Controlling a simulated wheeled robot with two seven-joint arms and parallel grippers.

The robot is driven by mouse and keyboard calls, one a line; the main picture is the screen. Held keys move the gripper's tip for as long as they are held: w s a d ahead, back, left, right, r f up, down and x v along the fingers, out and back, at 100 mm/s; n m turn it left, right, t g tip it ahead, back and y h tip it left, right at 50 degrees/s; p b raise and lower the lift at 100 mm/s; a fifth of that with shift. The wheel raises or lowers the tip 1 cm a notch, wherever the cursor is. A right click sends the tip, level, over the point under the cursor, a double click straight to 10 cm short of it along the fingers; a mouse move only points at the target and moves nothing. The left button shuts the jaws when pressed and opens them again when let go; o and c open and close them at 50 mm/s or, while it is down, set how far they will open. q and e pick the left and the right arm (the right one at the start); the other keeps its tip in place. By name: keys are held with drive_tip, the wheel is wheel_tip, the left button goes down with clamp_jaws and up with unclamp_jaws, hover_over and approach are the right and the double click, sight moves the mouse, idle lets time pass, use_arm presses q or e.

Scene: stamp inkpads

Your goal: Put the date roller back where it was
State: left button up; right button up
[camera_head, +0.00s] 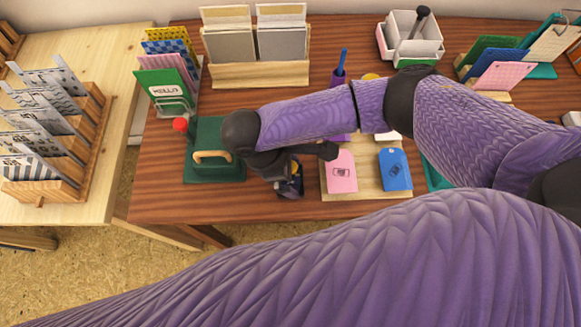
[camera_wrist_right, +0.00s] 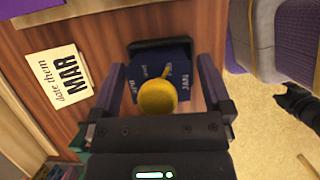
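The date roller, a dark blue block with a yellow knob and pale month lettering, stands on the brown table near its front edge. In the right wrist view (camera_wrist_right: 160,95) it sits between the two fingers of my right gripper (camera_wrist_right: 162,88). A narrow gap shows on each side, so the gripper looks open around it. In the head view my right gripper (camera_head: 290,172) comes down from above and partly hides the roller (camera_head: 296,182).
A green pad with a wooden handle (camera_head: 212,156) and a red-topped post (camera_head: 181,125) stand left of the gripper.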

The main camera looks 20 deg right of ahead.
use_arm(q)
drive_tip(key=shift+t+h, duration=0.3)
drive_tip(key=r+p, duration=0.1)
drive_tip(key=w+d+r+p, duration=0.1)
drive_tip(key=r+p, duration=0.1)
drive_tip(key=w+d+r+p, duration=0.1)
drive_tip(key=shift+w+d+r+p, duration=0.1)
drive_tip(key=shift+w+r+p, duration=0.05)
drive_tip(key=shift+r+p, duration=0.15)
use_arm(e)
drive_tip(key=v, duration=1.2)
drive_tip(key=shift+r, duration=0.2)
